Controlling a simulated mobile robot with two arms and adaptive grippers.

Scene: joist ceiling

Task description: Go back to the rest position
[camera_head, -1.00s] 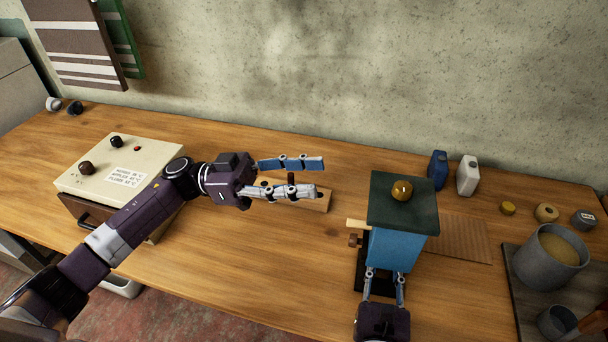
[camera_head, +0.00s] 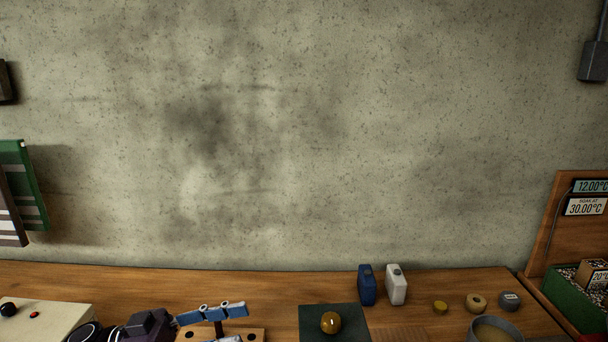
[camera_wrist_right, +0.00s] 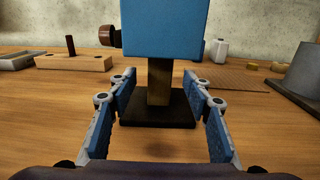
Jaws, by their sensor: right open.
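My left gripper (camera_head: 238,325) is at the bottom edge of the head view, its fingers apart above a wooden block (camera_head: 256,335) with a dark peg (camera_head: 218,328); the lower finger is mostly cut off. My right gripper (camera_wrist_right: 159,88) is open in the right wrist view, its fingers on both sides of the post (camera_wrist_right: 159,85) under a blue box (camera_wrist_right: 175,30) on a dark base (camera_wrist_right: 158,111). The right gripper is out of the head view, where the device's dark green top (camera_head: 350,318) with an amber knob (camera_head: 330,322) shows.
A cream box (camera_head: 45,318) stands left. A blue bottle (camera_head: 367,285), a white bottle (camera_head: 396,285), small round pieces and a grey pot (camera_head: 494,330) stand right. A green crate (camera_head: 572,300) is at the far right. Bare wall fills most of the head view.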

